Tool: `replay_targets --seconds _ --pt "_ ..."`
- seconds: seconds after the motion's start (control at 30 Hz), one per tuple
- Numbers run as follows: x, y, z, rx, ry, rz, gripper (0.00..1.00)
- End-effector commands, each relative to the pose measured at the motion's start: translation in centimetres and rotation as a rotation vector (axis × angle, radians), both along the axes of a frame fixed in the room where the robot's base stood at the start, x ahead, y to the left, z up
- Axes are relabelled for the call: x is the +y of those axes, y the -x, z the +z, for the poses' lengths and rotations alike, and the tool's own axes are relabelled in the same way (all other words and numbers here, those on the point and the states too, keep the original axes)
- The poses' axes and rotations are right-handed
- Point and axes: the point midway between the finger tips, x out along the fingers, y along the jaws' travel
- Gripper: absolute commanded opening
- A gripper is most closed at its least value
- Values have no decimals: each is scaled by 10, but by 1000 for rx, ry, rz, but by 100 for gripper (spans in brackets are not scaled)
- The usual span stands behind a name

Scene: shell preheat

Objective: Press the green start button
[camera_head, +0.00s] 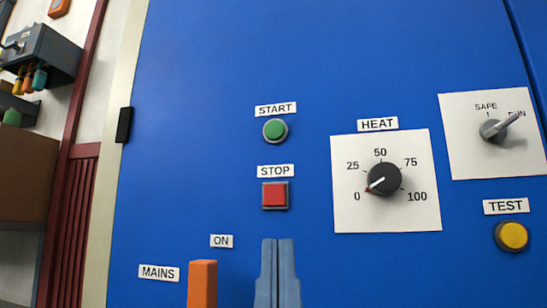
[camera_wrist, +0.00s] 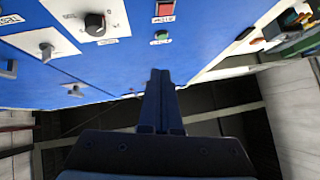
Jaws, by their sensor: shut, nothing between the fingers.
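The green start button (camera_head: 275,130) is a round button in a grey ring under the START label on the blue panel. It also shows in the wrist view (camera_wrist: 161,36), where the panel appears upside down. My gripper (camera_head: 278,241) is shut and empty, its fingers pointing up at the bottom of the head view. There it appears below the red stop button and well below the start button. In the wrist view my gripper (camera_wrist: 160,72) has its tips a little below the start button in the picture, with a visible gap. Nothing hides the start button.
The square red stop button (camera_head: 275,195) sits directly below the start button. The heat knob (camera_head: 384,179) points to 0. The safe/run switch (camera_head: 494,130) points toward RUN. A yellow test button (camera_head: 512,236) is at right. The orange mains handle (camera_head: 202,284) stands left of my gripper, near ON.

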Motion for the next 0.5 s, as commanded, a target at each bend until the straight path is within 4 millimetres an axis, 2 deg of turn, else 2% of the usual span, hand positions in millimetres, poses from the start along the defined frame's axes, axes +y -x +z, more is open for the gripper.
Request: replay_targets --seconds 0.03,0.1,0.5 --pt "-2 -7 17 8 -4 -3 0" --pt "-4 -14 28 11 -9 -8 0" --pt "-13 -56 75 30 -30 -20 0"
